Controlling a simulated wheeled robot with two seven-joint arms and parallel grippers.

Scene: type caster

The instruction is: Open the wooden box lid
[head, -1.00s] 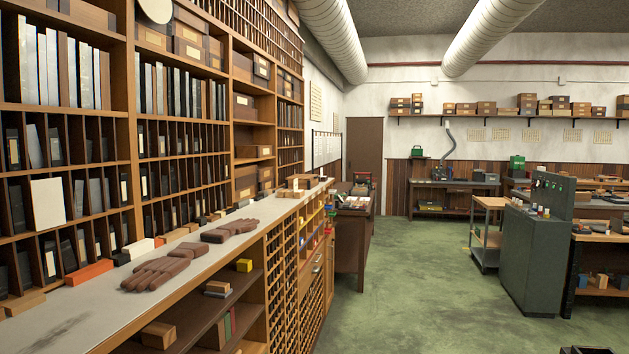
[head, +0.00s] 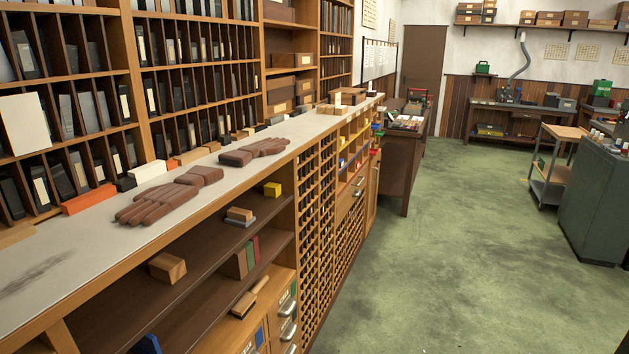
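I cannot tell which thing is the task's wooden box. Several small wooden blocks or boxes (head: 348,98) sit at the far end of the long counter (head: 75,262); they are too small to show a lid. Brown labelled boxes (head: 291,88) stand in the shelf bays above the counter, and more boxes (head: 535,17) stand on the far wall shelf. A wooden block or small box (head: 167,268) lies on the shelf below the counter. Neither of my grippers is in view.
Brown work gloves (head: 165,195) lie on the counter near an orange block (head: 88,200). A dark desk (head: 408,150) stands past the counter's end. A cart (head: 553,165) and a grey-green cabinet (head: 597,200) stand at right. The green floor (head: 460,240) between is clear.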

